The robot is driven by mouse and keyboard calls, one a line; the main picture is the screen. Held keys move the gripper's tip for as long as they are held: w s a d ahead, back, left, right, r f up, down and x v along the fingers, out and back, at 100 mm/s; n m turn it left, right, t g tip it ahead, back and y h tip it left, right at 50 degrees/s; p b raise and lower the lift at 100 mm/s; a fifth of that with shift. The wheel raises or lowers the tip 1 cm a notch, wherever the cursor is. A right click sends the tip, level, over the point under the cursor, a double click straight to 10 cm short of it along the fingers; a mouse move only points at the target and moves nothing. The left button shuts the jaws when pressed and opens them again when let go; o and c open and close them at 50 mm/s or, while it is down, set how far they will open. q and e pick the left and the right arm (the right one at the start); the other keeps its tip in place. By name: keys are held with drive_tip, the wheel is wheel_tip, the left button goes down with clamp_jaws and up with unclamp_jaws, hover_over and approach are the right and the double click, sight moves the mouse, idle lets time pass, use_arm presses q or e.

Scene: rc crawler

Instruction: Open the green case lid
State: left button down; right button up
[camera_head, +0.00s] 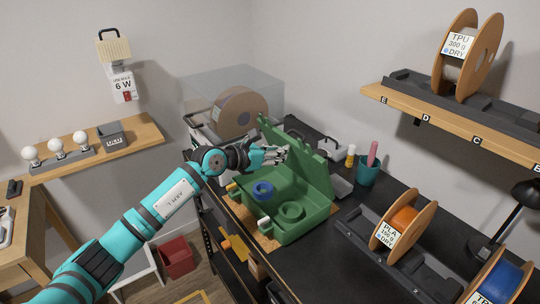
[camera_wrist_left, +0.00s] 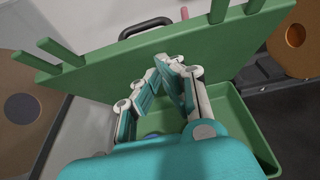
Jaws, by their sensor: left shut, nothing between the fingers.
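The green case (camera_head: 296,226) stands on the dark bench with its lid (camera_head: 312,172) raised, roughly upright and leaning back. A blue ring (camera_head: 262,191) and a green ring (camera_head: 291,212) lie inside the case. My left gripper (camera_head: 283,155) is shut and empty, at the inner side of the lid near its upper left part. In the left wrist view the gripper (camera_wrist_left: 172,65) is in front of the green lid (camera_wrist_left: 95,68), and the case's tray (camera_wrist_left: 238,125) shows below. I cannot tell whether the fingers touch the lid. My right gripper is not in view.
A large cardboard-coloured spool (camera_head: 240,112) in a clear-lidded box stands behind left. A teal cup (camera_head: 369,170) and a small bottle (camera_head: 350,156) stand right of the lid. An orange spool (camera_head: 404,222) sits in a dark rack at right. A shelf (camera_head: 470,130) overhangs at upper right.

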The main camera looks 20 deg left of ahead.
sight(287, 141)
use_arm(q)
drive_tip(key=w+d+r, duration=0.2)
drive_tip(key=w, duration=0.1)
drive_tip(key=shift+w+d+b, duration=0.15)
drive_tip(key=shift+d+b, duration=0.1)
drive_tip(key=shift+b, duration=0.15)
drive_tip(key=shift+w+d+r+b, duration=0.2)
drive_tip(key=shift+w+d, duration=0.15)
drive_tip(key=shift+w, duration=0.15)
drive_tip(key=shift+w+d+r+b, duration=0.15)
drive_tip(key=shift+w+d+r, duration=0.05)
drive_tip(key=shift+w+d, duration=0.2)
drive_tip(key=shift+a, duration=0.1)
drive_tip(key=shift+a+f, duration=0.1)
